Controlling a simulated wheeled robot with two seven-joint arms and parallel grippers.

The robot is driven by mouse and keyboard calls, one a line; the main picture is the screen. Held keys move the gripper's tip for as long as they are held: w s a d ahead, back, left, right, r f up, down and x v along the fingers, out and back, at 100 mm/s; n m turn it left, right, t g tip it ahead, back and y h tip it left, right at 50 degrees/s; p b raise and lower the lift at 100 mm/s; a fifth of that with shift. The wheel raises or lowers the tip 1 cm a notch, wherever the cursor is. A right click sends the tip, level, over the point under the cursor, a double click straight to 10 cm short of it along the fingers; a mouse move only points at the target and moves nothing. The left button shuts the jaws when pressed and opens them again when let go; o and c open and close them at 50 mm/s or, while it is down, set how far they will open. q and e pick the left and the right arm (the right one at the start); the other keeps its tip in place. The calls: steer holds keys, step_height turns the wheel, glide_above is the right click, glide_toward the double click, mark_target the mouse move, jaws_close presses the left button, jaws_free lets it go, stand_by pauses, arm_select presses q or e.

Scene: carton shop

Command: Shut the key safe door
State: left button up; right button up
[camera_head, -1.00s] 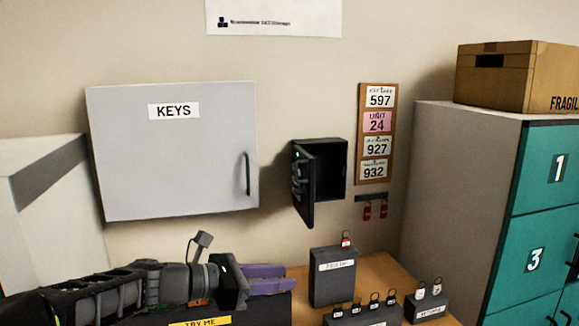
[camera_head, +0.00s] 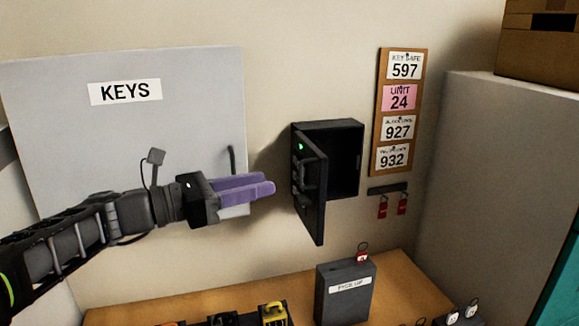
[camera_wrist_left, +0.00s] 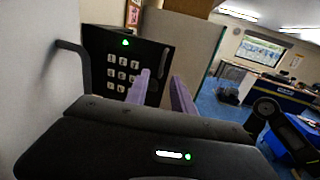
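The key safe (camera_head: 340,130) is a small black box on the wall. Its door (camera_head: 312,205) stands wide open, hinged at the left and jutting out from the wall, with its keypad face turned left and a green light lit. In the left wrist view the door's keypad (camera_wrist_left: 120,75) shows beyond the fingers. My left gripper (camera_head: 270,187) has purple fingers. They are apart with nothing between them, left of the door and not touching it. My right gripper is not in view.
A grey KEYS cabinet (camera_head: 60,140) with a handle (camera_head: 232,160) hangs behind my left gripper. A tag board (camera_head: 380,120) and red key tags (camera_head: 382,208) are right of the safe. A desk (camera_head: 270,275) below holds a grey pick-up box (camera_head: 345,295) and padlocks.

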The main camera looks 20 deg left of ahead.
mark_target(315, 162)
arm_select(q)
steer(key=p+x, duration=0.2)
steer(key=x, duration=0.5)
steer(key=shift+d, duration=0.45)
steer(key=shift+c, duration=0.5)
jaws_close()
stand_by(0.9)
